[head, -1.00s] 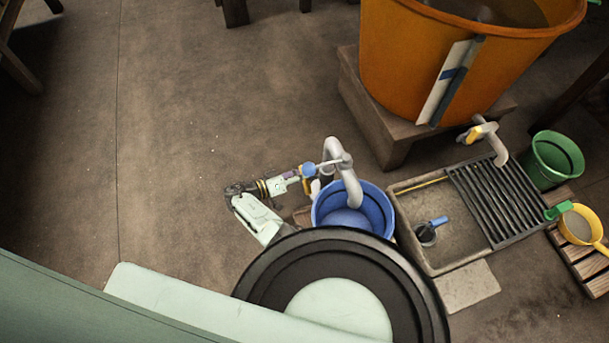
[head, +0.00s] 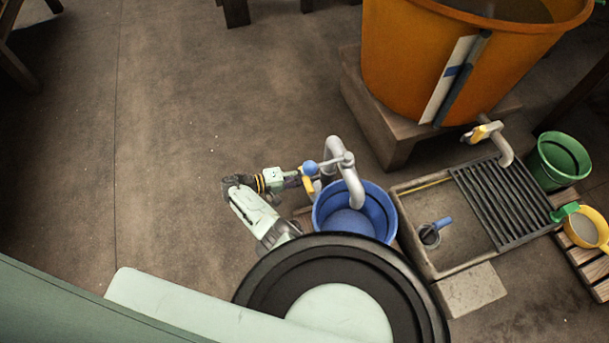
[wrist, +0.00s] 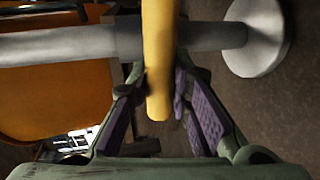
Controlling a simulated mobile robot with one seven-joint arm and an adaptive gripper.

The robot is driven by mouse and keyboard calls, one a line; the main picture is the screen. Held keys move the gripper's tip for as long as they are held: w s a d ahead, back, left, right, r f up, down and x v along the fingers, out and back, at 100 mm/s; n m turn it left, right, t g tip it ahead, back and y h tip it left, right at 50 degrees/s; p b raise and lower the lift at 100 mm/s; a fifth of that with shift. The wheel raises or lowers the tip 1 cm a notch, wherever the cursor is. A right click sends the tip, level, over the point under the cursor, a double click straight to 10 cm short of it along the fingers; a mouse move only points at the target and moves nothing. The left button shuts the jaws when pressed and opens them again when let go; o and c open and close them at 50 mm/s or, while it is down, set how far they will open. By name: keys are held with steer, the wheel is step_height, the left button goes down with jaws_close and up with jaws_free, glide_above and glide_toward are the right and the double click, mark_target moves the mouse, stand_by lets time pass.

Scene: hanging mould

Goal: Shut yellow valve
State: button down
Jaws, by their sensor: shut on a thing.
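The yellow valve handle (head: 309,187) is a short bar on the grey standpipe (head: 333,152), beside the blue bucket. In the wrist view the yellow handle (wrist: 158,60) runs down from the top edge, in front of the grey pipe (wrist: 70,43), and its rounded end lies between my finger pads. My gripper (wrist: 160,88) is shut on it, with a purple pad on each side. In the head view my gripper (head: 303,179) reaches the handle from the left, and its fingertips are hard to make out. A blue ball knob (head: 310,168) on a grey stem sits just above it.
The pipe's spout hangs over the blue bucket (head: 388,212). A second tap with a yellow handle (head: 479,133) sits below the orange tank (head: 405,70). A stone sink (head: 412,258) with a grate stands right.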

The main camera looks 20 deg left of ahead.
steer(key=shift+d, duration=0.1)
stand_by(0.4)
steer(key=c, duration=1.4)
jaws_free()
steer(key=shift+c, duration=0.2)
steer(key=v, duration=1.2)
